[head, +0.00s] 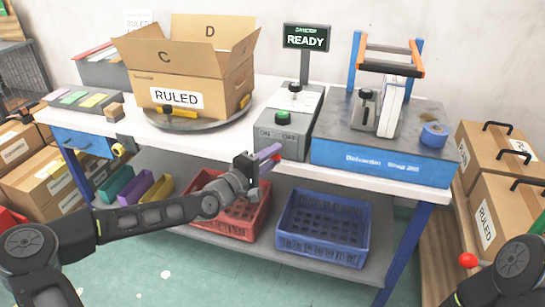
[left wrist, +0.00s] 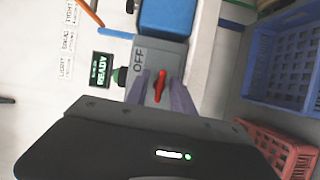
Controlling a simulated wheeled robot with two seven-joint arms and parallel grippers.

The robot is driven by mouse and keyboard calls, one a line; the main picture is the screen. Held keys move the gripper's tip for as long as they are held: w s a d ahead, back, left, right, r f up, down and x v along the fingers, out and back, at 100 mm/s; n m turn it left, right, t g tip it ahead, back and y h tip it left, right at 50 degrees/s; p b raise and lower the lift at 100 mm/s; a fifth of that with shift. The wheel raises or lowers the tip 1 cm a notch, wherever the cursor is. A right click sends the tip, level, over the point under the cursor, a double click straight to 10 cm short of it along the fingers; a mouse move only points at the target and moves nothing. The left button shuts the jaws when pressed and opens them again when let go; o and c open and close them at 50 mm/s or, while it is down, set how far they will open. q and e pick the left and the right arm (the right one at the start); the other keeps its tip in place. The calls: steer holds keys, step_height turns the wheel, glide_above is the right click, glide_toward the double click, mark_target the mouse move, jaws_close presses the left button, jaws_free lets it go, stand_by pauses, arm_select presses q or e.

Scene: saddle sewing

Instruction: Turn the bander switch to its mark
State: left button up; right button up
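The bander control box (head: 290,118) is grey, with ON and OFF printed on its front, and stands at the table's front edge. Its red switch handle (left wrist: 160,86) shows in the left wrist view, lying nearly along the picture's vertical, close to the OFF lettering (left wrist: 139,60). ON is hidden there. My left gripper (head: 270,153) is at the box's front, and its purple fingers (left wrist: 163,90) stand one on each side of the red handle, with gaps showing. It is open. My right arm shows at the lower right, but its gripper is out of view.
The READY display (head: 306,38) stands behind the box. The blue-based bander (head: 380,160) is to its right, and an open carton (head: 190,85) on a round turntable is to its left. Red (head: 230,218) and blue (head: 322,230) crates sit on the shelf below my left gripper.

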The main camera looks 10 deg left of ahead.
arm_select(q)
steer(key=shift+c, duration=0.4)
jaws_close()
